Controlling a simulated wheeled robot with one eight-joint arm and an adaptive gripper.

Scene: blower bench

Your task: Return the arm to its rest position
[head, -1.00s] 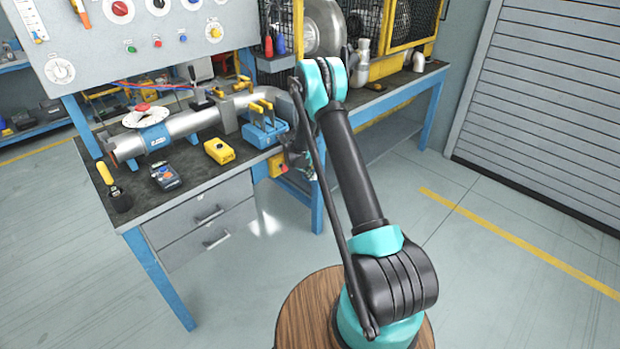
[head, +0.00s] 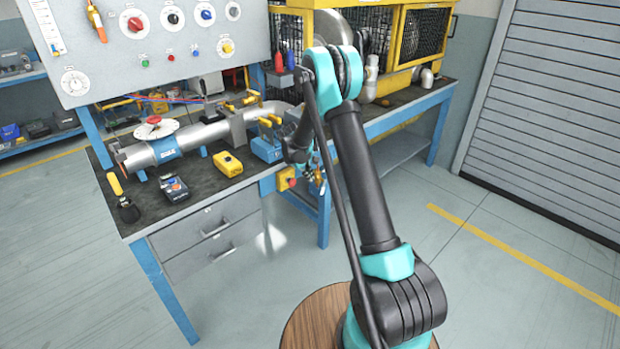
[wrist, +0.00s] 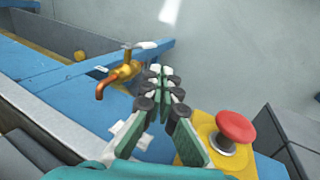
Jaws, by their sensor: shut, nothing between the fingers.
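My gripper (wrist: 160,95) shows in the wrist view with its fingers together and nothing between them. In that view it hangs over the bench's blue frame (wrist: 60,88), between a brass tap (wrist: 122,70) on its left and a red mushroom button on a yellow box (wrist: 233,130) on its right. In the head view my arm rises from its round wooden base and bends over toward the front of the bench. The gripper itself is mostly hidden there behind the arm, near the yellow box (head: 286,180).
The bench (head: 205,190) carries a grey pipe (head: 203,136), a yellow device (head: 228,163), a dark meter (head: 174,187) and a blue vise (head: 266,150). A control panel (head: 160,50) stands above it. Open floor lies to the right, before a roller shutter (head: 545,120).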

